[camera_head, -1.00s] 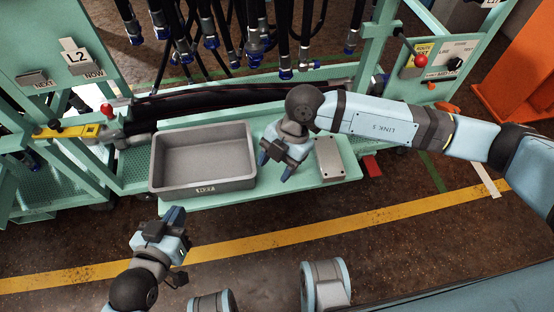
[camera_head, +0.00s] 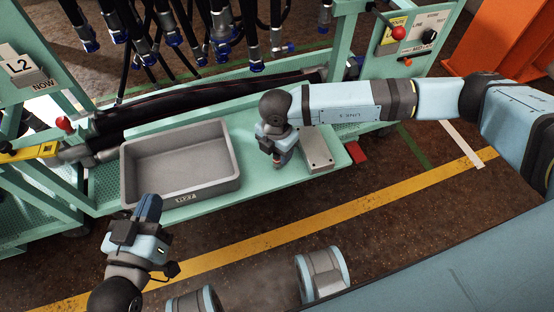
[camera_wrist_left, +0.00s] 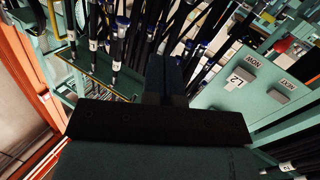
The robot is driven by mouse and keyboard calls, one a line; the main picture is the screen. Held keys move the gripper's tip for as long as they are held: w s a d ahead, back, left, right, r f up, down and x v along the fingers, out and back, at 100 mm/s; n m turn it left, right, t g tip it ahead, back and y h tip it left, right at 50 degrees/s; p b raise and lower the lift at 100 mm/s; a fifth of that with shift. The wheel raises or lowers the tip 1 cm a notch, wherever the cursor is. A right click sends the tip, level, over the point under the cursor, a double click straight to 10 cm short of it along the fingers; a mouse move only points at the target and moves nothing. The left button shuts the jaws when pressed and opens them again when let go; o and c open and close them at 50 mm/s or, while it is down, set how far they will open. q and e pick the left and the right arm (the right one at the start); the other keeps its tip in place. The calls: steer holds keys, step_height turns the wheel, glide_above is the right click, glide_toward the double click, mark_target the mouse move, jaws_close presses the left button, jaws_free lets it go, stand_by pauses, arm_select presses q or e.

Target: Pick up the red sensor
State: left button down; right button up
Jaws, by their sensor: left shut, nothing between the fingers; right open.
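I cannot make out a red sensor for certain. A small red block (camera_head: 356,152) shows low beside the right end of the green shelf. A red knob (camera_head: 64,123) sits on the fitting left of the grey tray. My right gripper (camera_head: 280,160) is open over the shelf, between the grey tray and the grey plate, fingers down; its wrist hides what is under it. My left gripper (camera_head: 149,207) is shut and empty in front of the tray. Its dark fingers (camera_wrist_left: 166,75) also show in the left wrist view.
The empty grey tray (camera_head: 128,165) stands on the green shelf (camera_head: 225,198). A grey plate (camera_head: 318,150) lies right of it. Several black hoses (camera_head: 168,35) with blue ends hang behind. A red button (camera_head: 398,33) is on the control box. The floor in front looks clear.

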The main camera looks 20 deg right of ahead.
mark_target(277, 159)
step_height(277, 159, down, 4)
steer(key=shift+f+b, duration=0.2)
steer(key=shift+b, duration=0.35)
arm_select(q)
steer(key=r, duration=0.1)
steer(key=d+r+t+h, duration=0.1)
steer(key=r, duration=0.1)
arm_select(e)
steer(key=c, duration=1)
steer(key=shift+r, duration=0.1)
